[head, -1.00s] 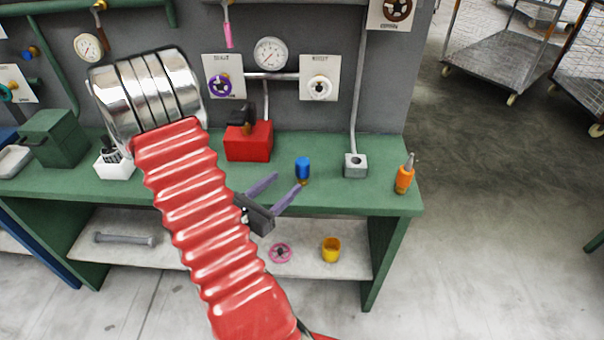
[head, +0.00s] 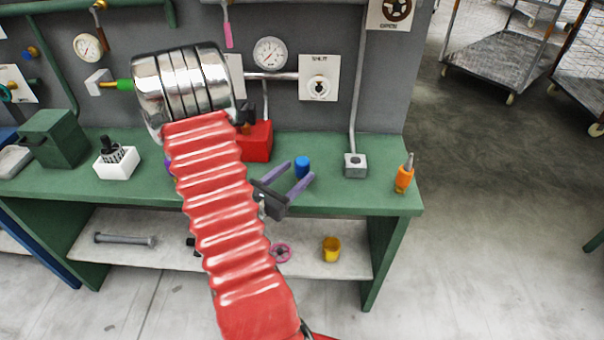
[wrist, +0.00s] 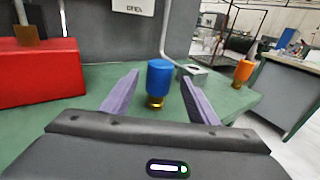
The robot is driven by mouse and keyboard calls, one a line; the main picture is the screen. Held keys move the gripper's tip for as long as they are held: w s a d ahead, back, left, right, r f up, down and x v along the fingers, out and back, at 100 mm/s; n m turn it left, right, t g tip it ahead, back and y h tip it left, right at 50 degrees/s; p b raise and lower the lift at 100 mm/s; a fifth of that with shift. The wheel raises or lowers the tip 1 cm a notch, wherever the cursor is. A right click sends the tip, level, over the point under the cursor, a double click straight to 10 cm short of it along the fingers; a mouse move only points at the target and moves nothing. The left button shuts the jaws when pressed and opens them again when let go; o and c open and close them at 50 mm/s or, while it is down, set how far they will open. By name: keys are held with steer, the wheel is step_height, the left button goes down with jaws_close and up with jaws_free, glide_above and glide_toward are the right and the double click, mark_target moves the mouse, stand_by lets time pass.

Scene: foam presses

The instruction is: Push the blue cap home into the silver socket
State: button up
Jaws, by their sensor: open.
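The blue cap (head: 302,166) stands upright on the green bench top, and its brass lower part shows below it in the wrist view (wrist: 159,78). The silver socket (head: 355,165) is a grey block with a hole in its top, to the right of the cap near the wall pipe; it also shows in the wrist view (wrist: 192,74). My gripper (head: 296,172) is open and empty. Its two purple fingers point at the cap. In the wrist view (wrist: 160,92) the cap shows between the fingers, at about their tips; I cannot tell whether either finger touches it.
A red box (head: 258,141) stands left of the cap. An orange bottle (head: 404,174) stands at the bench's right end. A white holder (head: 117,163) is at the left. The lower shelf holds a yellow cup (head: 331,249) and a pink ring (head: 281,253). The bench between cap and socket is clear.

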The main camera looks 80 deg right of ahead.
steer(key=shift+x, duration=1.35)
steer(key=shift+x, duration=2.6)
steer(key=shift+r, duration=0.15)
steer(key=c, duration=1.3)
steer(key=shift+r, duration=0.15)
step_height(320, 180, up, 10)
steer(key=shift+w, duration=0.1)
